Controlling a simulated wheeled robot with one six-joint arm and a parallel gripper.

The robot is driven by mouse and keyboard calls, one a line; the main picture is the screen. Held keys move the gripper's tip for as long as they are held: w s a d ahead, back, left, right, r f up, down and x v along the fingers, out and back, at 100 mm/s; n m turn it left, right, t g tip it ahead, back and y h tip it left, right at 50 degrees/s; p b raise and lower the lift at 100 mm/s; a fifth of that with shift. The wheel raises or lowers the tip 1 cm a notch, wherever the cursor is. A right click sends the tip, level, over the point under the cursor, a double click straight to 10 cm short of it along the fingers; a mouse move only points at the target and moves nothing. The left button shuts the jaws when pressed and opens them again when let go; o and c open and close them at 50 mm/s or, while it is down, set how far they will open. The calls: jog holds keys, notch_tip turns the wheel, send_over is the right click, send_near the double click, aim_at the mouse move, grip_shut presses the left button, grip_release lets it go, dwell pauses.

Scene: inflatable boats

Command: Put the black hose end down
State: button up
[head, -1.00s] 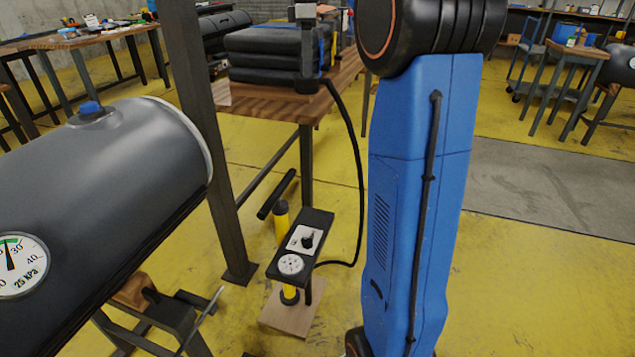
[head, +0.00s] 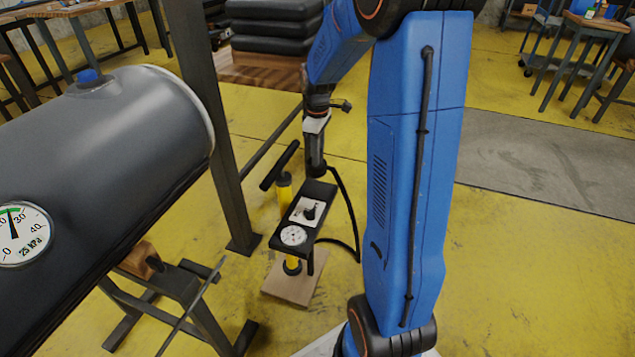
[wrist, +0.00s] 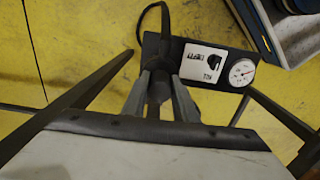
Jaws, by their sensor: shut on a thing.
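My gripper (head: 315,158) is shut on the black hose end (head: 317,172) and holds it just above the far end of the pump's black top (head: 317,195). In the wrist view the hose end (wrist: 158,90) shows between the two grey fingers of my gripper (wrist: 159,104). The black hose (head: 349,212) loops from there down the right side and back to the pump. The pump carries a white switch panel (head: 306,211) and a round white dial (head: 293,235). Whether the hose end touches the pump top is unclear.
The pump stands over a wooden board (head: 287,285) on the yellow floor. A dark post (head: 213,130) and a grey tube with a pressure gauge (head: 22,234) are to the left. Folded black boats (head: 272,35) lie on a table behind.

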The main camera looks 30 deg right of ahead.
notch_tip(320, 180, down, 8)
jog(key=shift+f, duration=0.15)
jog(key=o, duration=1.1)
jog(key=shift+o, duration=0.2)
notch_tip(320, 180, up, 11)
jog(key=shift+r, duration=0.1)
jog(key=shift+a+r, duration=0.1)
jog(key=shift+r, duration=0.45)
jog(key=s+a+r+m+t, duration=0.1)
jog(key=s+a, duration=0.4)
jog(key=s, duration=0.5)
jog(key=s+a+r+m+t, duration=0.2)
jog(key=s+a+r+m, duration=0.2)
jog(key=s, duration=0.6)
jog(key=s+a+r+m+t, duration=0.1)
jog(key=s+a+r, duration=0.3)
jog(key=s, duration=0.6)
jog(key=a+m, duration=0.1)
jog(key=a, duration=0.1)
jog(key=shift+a+m+t, duration=0.35)
jog(key=shift+m+t, duration=0.05)
